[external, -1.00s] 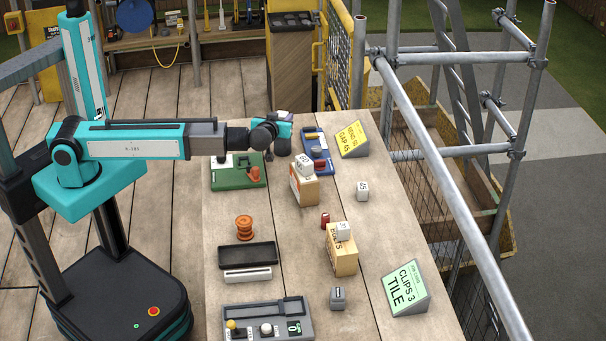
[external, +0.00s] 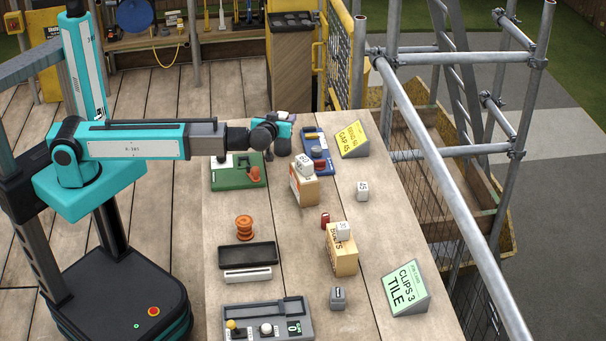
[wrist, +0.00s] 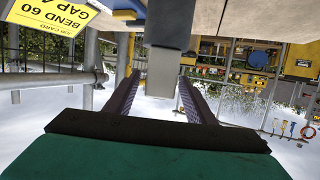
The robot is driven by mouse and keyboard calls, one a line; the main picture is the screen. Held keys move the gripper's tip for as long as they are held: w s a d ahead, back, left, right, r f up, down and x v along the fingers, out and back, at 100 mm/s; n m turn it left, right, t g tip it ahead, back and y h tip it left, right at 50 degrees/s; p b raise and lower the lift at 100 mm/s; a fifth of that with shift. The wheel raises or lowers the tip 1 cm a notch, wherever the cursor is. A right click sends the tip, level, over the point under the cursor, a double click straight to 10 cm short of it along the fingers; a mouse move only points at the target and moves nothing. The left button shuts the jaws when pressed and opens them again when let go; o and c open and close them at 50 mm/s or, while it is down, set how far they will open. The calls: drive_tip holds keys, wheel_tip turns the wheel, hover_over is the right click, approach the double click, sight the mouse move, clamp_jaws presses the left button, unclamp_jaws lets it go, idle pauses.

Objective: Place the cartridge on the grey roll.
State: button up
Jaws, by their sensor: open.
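My gripper (external: 285,122) is at the far end of the bench, beyond the green tool. Its two dark jaws (wrist: 160,98) are open in the wrist view. A plain grey block-like piece (wrist: 162,72) with a darker part above it shows between the jaws, with gaps on both sides. I cannot tell whether it is the cartridge or the grey roll. In the external view my gripper hides what is there. An orange spool (external: 245,228) stands on the near left of the bench; no grey roll can be made out for certain.
A green tool (external: 238,178) and a blue tool (external: 312,137) are near my gripper. Two cartons (external: 303,190) (external: 342,260) carry pale blocks. A black tray (external: 247,256), white bar (external: 248,275), control box (external: 268,321) and yellow sign (external: 351,139) are on the bench. Scaffold poles (external: 450,190) run along its right.

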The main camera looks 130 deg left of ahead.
drive_tip(key=b+v, duration=0.2)
drive_tip(key=v, duration=1)
drive_tip(key=shift+b, duration=0.4)
drive_tip(key=shift+s, duration=0.1)
